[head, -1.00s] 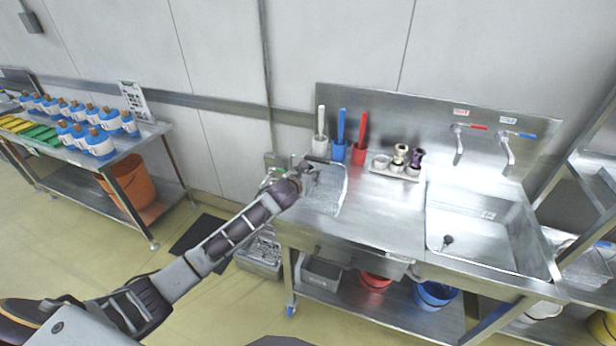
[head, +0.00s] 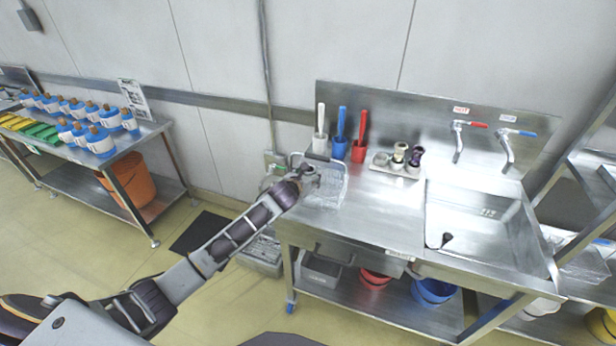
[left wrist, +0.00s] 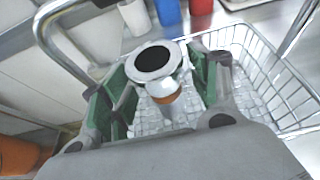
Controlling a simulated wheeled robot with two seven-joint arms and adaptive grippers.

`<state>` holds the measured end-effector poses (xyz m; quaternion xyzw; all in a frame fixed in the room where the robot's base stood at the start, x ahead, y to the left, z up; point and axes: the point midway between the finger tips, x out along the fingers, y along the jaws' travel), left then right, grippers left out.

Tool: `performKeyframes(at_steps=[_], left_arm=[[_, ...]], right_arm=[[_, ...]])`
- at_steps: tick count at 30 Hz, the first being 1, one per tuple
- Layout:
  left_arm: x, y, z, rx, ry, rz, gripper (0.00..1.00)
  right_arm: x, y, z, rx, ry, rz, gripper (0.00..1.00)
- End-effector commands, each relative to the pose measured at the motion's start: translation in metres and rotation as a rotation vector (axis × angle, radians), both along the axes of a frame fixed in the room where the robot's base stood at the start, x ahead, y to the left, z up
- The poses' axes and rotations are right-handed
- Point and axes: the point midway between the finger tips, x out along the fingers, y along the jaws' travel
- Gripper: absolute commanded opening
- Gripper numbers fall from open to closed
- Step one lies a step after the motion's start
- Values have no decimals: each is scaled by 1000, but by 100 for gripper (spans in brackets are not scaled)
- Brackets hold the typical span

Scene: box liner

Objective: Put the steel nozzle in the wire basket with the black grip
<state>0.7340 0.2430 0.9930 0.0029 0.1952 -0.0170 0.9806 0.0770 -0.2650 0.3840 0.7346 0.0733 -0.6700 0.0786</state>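The steel nozzle (left wrist: 157,65), with a round dark mouth and an orange band below its head, is between the fingers of my left gripper (left wrist: 163,85) in the left wrist view. The green-padded fingers stand apart, with gaps showing beside the nozzle's neck. Its lower end is seen against the basket mesh; whether it touches the floor I cannot tell. The wire basket (left wrist: 262,72) surrounds this spot.
White, blue (head: 339,150) and red (head: 359,150) brush holders stand behind the basket. The steel top between basket and sink is clear.

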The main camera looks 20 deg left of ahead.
Motion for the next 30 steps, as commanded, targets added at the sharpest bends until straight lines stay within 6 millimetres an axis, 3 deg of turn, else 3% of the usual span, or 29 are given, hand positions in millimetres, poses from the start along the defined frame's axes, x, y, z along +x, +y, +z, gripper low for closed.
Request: performKeyframes(at_steps=[16,30], left_arm=[[-2,0,3,2,1,-1,67],[-35,2,16,3,0,-1,67]], right_arm=[[0,-1,0,-1,0,1,40],[0,3,-2,3,0,-1,40]])
